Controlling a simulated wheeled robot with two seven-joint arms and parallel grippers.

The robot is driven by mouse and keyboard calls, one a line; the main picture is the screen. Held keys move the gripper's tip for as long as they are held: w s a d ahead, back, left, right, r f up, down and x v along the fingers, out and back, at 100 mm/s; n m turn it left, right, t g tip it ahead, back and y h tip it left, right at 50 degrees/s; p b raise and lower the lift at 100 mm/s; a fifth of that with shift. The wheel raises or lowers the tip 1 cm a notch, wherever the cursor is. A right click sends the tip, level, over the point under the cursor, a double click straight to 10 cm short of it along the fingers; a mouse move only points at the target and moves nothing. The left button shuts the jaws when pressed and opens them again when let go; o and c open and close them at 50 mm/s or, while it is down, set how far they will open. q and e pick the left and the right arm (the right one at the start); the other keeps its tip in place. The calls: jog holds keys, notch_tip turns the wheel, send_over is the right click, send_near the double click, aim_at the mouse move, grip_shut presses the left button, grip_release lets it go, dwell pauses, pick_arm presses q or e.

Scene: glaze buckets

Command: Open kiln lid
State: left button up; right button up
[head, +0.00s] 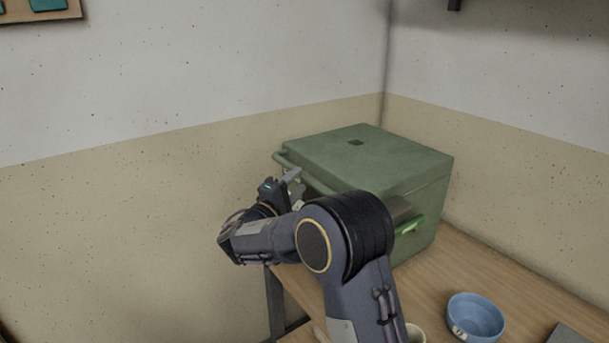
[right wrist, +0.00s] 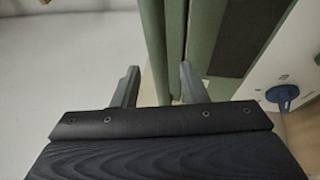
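The green kiln (head: 425,215) stands on the wooden table in the corner, and its flat green lid (head: 375,155) is down on it. A handle bar (head: 300,172) runs along the lid's left front edge. My right gripper (head: 292,183) is by the handle with its fingers apart. In the right wrist view the two fingers (right wrist: 158,88) are open, with a green bar (right wrist: 173,50) beyond and between them. I cannot tell whether they touch it. My arm hides much of the kiln's front. My left gripper is not in view.
The wooden table (head: 450,270) carries a blue bowl (head: 475,317) at the right front. A pale cup (head: 415,334) is partly hidden by my arm, and a dark flat thing (head: 570,334) lies at the right edge. Walls stand close behind the kiln.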

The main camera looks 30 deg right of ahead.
aim_at(301, 178)
jog(key=shift+x, duration=1.75)
grip_shut()
